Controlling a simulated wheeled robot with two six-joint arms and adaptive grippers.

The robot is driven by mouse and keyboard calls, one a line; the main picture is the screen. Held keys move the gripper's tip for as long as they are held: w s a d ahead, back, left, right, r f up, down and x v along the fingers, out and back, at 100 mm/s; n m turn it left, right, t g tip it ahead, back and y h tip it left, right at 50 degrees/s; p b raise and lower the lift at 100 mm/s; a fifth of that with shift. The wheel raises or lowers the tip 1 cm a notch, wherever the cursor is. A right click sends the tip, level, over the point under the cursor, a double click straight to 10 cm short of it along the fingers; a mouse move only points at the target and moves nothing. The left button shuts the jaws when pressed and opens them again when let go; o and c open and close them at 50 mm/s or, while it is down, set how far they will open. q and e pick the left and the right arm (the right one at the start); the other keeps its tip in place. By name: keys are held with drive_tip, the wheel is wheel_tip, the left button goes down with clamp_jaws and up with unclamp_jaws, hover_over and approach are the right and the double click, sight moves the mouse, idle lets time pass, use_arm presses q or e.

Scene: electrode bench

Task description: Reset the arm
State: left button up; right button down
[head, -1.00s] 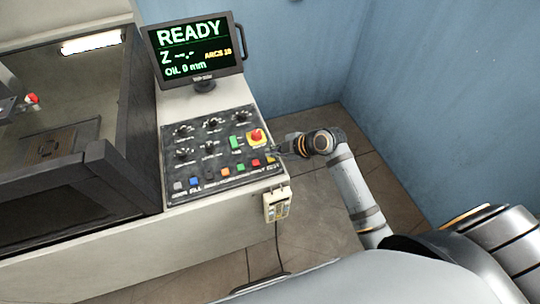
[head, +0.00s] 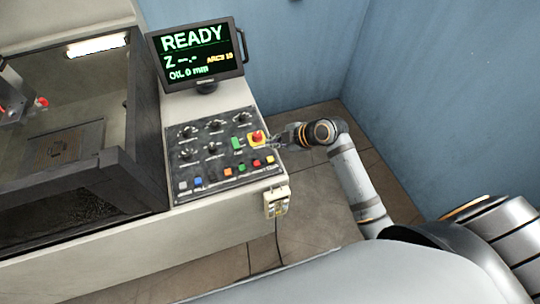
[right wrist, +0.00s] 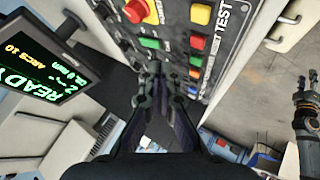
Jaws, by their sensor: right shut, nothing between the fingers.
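The control panel (head: 190,160) carries dark knobs, a red mushroom button (head: 257,138) on a yellow base, a green button (head: 237,143) and a row of small coloured buttons along its near edge. My right gripper (head: 277,141) is at the panel's right edge, just right of the red mushroom button. In the right wrist view its fingers (right wrist: 161,88) are together and empty beside the panel (right wrist: 227,50); contact cannot be told. A dark gripper, seemingly my left one (right wrist: 304,84), shows at the right of that view, too small to tell its jaws.
A monitor (head: 192,52) reads READY, Z --.-, OIL 0 mm. An open-fronted machine tank (head: 108,180) with a dark frame stands at the left. A pendant (head: 276,203) hangs on the bench front. Blue walls (head: 440,100) bound the floor space at the right.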

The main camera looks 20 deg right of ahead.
drive_tip(key=shift+f, duration=0.1)
idle(0.6)
drive_tip(key=s+d+f+m+g+h, duration=0.1)
drive_tip(key=s+d+m+h, duration=0.3)
drive_tip(key=s+m, duration=0.45)
drive_tip(key=s+d+f+m+g+h, duration=0.2)
drive_tip(key=s+d+m+h, duration=0.15)
drive_tip(key=s+m, duration=0.55)
drive_tip(key=s+d+f+g+b, duration=0.1)
drive_tip(key=s+d+f+b, duration=0.1)
drive_tip(key=f, duration=1.3)
drive_tip(key=s+d+f+b, duration=0.2)
drive_tip(key=f+b, duration=0.1)
drive_tip(key=f, duration=1.3)
drive_tip(key=s+d+f+g+b, duration=0.1)
drive_tip(key=s+f+b, duration=0.1)
drive_tip(key=s+f, duration=1.6)
drive_tip(key=shift+f+b, duration=0.4)
drive_tip(key=shift+f, duration=0.25)
drive_tip(key=c, duration=2.1)
unclamp_jaws()
drive_tip(key=shift+s, duration=0.1)
